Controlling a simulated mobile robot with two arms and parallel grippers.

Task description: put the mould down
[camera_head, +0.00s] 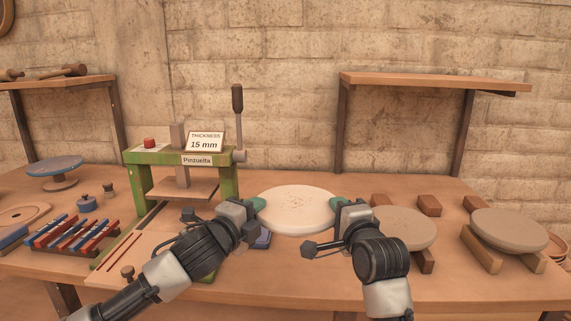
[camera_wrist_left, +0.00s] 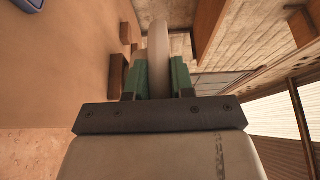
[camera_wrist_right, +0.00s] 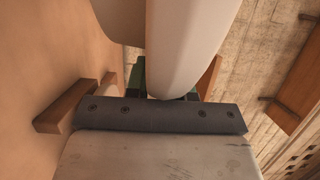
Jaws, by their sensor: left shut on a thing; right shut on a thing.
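The mould is a pale cream round disc (camera_head: 297,209) in the middle of the head view, held roughly level between my two grippers. My left gripper (camera_head: 256,205) is shut on its left edge. In the left wrist view the disc (camera_wrist_left: 158,60) stands between the green finger pads. My right gripper (camera_head: 339,206) is shut on its right edge. In the right wrist view the disc (camera_wrist_right: 175,45) fills the space between the fingers and hides most of them. The disc looks raised above the workbench (camera_head: 290,270), but the exact gap cannot be told.
A green press (camera_head: 183,158) with a lever stands at the left. Two round grey-brown discs (camera_head: 405,228) (camera_head: 508,229) rest on wooden blocks at the right. A rack of red and blue bars (camera_head: 70,235) lies at the left.

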